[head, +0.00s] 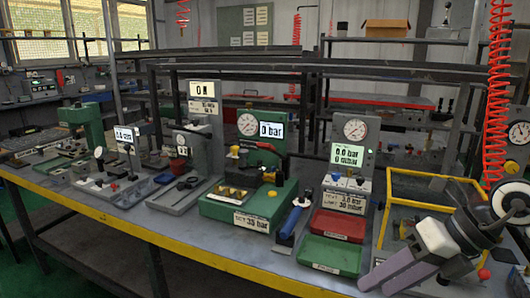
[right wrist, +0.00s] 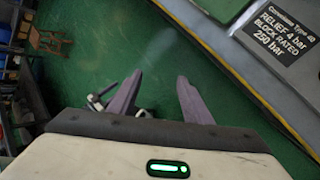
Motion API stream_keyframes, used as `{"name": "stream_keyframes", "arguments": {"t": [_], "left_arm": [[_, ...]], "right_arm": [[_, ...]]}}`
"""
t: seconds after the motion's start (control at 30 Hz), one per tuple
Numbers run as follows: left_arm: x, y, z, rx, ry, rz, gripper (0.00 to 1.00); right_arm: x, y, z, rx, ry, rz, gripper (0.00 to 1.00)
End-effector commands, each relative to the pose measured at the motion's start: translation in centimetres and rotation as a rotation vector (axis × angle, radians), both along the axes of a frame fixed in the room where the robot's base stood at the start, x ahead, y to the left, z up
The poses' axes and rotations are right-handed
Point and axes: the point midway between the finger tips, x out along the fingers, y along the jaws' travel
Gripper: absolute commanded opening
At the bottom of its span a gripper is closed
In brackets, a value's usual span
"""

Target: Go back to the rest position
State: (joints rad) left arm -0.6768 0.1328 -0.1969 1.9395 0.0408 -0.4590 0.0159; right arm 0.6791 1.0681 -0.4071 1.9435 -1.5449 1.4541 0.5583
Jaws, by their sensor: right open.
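My right gripper (head: 378,281) is at the lower right of the head view, near the front edge of the workbench (head: 215,262). In the right wrist view my right gripper (right wrist: 155,85) has its two grey fingers apart, with nothing between them and green floor beyond. The bench edge with a black relief-rating label (right wrist: 284,37) is at the upper right there. A green test station (head: 250,207) with a brass-coloured block (head: 233,193) stands on the bench, left of the gripper. My left gripper does not show.
A red tray (head: 338,226) and a green tray (head: 329,255) lie left of the right gripper. A blue-handled tool (head: 296,215) rests beside them. Floor shows in front of the bench.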

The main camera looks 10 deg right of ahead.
Motion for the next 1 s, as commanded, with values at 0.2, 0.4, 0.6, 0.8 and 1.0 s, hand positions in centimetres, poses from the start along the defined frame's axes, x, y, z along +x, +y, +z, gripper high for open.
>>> {"name": "stream_keyframes", "arguments": {"t": [0.2,0.4,0.6,0.8,1.0], "left_arm": [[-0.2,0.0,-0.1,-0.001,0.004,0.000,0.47],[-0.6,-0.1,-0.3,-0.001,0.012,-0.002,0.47],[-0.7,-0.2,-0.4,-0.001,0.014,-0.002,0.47],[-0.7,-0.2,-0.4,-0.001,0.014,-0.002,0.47],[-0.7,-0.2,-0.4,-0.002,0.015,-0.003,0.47]], "right_arm": [[-2.7,14.0,-0.2,0.706,0.108,0.046,0.45],[0.1,15.8,0.3,1.394,0.260,-0.405,0.45],[1.3,10.0,-11.8,1.689,0.483,-1.189,0.45],[-5.2,7.7,-25.1,1.619,0.712,-1.808,0.45],[-13.1,8.3,-32.9,1.450,0.904,-2.190,0.45]]}}
